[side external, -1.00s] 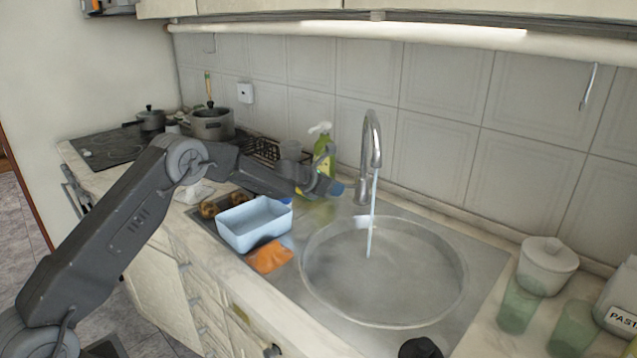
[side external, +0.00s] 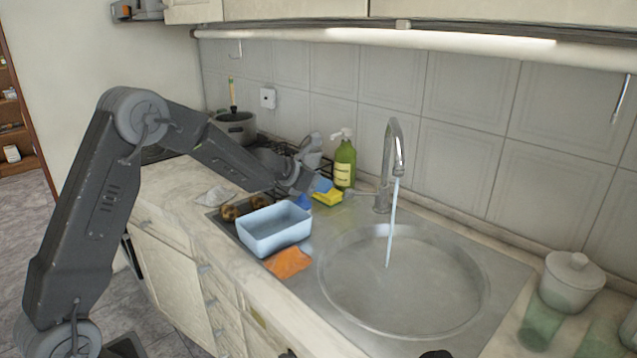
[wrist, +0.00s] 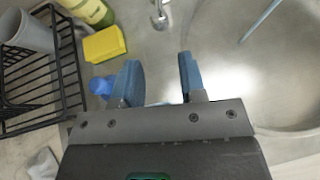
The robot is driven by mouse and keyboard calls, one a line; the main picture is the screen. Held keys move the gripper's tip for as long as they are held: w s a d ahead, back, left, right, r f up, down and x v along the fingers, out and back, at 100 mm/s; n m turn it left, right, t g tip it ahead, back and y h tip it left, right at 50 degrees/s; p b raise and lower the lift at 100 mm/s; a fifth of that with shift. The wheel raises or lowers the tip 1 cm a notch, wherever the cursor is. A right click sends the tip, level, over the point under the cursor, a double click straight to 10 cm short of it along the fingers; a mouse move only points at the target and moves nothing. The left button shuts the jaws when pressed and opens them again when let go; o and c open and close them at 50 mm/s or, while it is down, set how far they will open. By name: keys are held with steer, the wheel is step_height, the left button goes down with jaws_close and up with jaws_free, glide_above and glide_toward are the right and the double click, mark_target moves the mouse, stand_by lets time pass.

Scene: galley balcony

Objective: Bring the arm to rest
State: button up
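My gripper (side external: 324,186) hangs over the steel counter just left of the round sink, in front of the green soap bottle (side external: 344,163). In the wrist view its two blue fingers (wrist: 160,78) are apart, with bare steel showing between them. Nothing is held. A yellow sponge (wrist: 104,44) lies beyond the left finger, and it also shows beside the fingers in the side view (side external: 328,197). A small blue object (wrist: 101,87) is partly hidden by the left finger.
The tap (side external: 391,150) runs into the sink (side external: 345,285). A light blue tub (side external: 272,238) and an orange cloth (side external: 288,262) lie left of it. A black rack (wrist: 70,75) with a grey cup (wrist: 27,30) stands close by. A lidded white pot (side external: 573,277) is at the right.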

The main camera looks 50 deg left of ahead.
steer(key=s+d+r+m+g+h, duration=0.35)
steer(key=s+d+r+m, duration=0.95)
steer(key=s+d+m, duration=0.5)
steer(key=s+d+f+m+g+y, duration=0.1)
steer(key=s+d+m+g, duration=0.1)
steer(key=s+m, duration=0.7)
steer(key=shift+s+f+m, duration=0.25)
steer(key=shift+s+m, duration=0.15)
steer(key=shift+s, duration=0.85)
steer(key=shift+o, duration=0.2)
steer(key=s+a+f+m+y, duration=0.3)
steer(key=s+m+y, duration=0.1)
steer(key=s, duration=0.4)
steer(key=shift+s+a+f+m, duration=0.15)
steer(key=shift+s+f+m, duration=0.2)
steer(key=shift+m, duration=0.45)
steer(key=o, duration=0.3)
steer(key=shift+s+a+f+g+y, duration=0.1)
steer(key=shift+s+a+g+y, duration=0.15)
steer(key=o, duration=0.6)
